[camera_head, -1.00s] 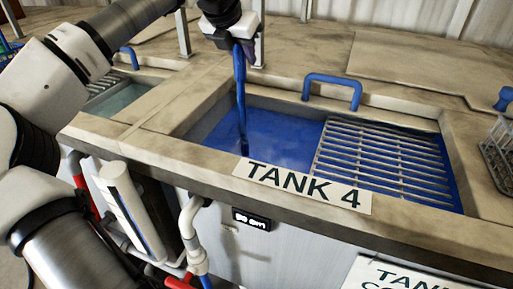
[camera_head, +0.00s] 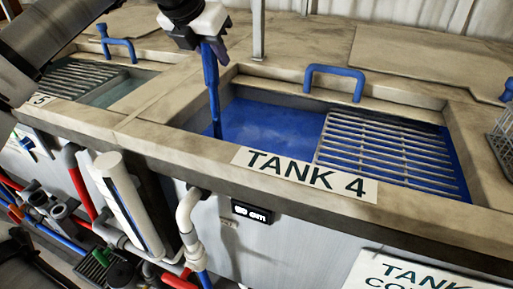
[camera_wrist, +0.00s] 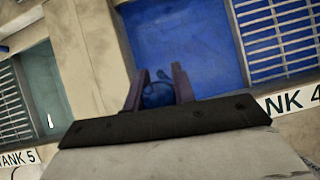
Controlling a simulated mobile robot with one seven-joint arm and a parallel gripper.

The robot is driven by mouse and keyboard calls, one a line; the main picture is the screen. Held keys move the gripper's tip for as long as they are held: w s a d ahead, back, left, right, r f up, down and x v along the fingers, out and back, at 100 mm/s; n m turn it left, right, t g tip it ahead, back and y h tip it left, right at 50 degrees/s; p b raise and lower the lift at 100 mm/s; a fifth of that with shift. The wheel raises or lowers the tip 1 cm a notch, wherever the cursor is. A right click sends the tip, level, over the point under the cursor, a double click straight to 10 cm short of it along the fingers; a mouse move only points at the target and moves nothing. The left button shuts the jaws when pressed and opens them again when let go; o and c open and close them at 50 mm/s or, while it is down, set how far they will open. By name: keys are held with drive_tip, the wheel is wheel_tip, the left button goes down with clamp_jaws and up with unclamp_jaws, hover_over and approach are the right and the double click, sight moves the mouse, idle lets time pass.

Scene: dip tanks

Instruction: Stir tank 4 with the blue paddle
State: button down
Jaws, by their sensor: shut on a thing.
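Tank 4 (camera_head: 186,122) is set in the stone-like counter, with blue liquid (camera_head: 260,125) in its open left part and a metal grate (camera_head: 390,155) over its right part. My gripper (camera_head: 207,40) is above the tank's left back area and is shut on the blue paddle (camera_head: 211,85). The paddle hangs nearly upright, its lower end at the liquid near the tank's left side; whatever is under the surface is hidden. In the wrist view the fingers (camera_wrist: 160,92) hold the paddle's blue top (camera_wrist: 157,95) against the blue liquid.
A blue handle (camera_head: 335,80) stands behind tank 4. The tank 4 label (camera_head: 305,175) lies on the front rim. Tank 5 (camera_wrist: 40,85), with its own grate, is to the left. A wire basket (camera_head: 503,145) is at the right edge. Pipes (camera_head: 190,225) run below the counter.

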drive_tip(key=s+d+b, duration=0.3)
drive_tip(key=s+d, duration=0.2)
drive_tip(key=d, duration=0.7)
drive_tip(key=w+d+p, duration=0.4)
drive_tip(key=w, duration=0.4)
drive_tip(key=w+a+p, duration=0.3)
drive_tip(key=w+a, duration=0.1)
drive_tip(key=a, duration=0.9)
drive_tip(key=s+a+b, duration=0.1)
drive_tip(key=s, duration=0.1)
drive_tip(key=s+a+b, duration=0.1)
drive_tip(key=s, duration=0.1)
drive_tip(key=s+a+b, duration=0.1)
drive_tip(key=s, duration=0.2)
drive_tip(key=shift+s+b, duration=0.1)
drive_tip(key=shift+b, duration=0.2)
drive_tip(key=w+d, duration=0.1)
drive_tip(key=d, duration=0.7)
drive_tip(key=shift+w, duration=0.3)
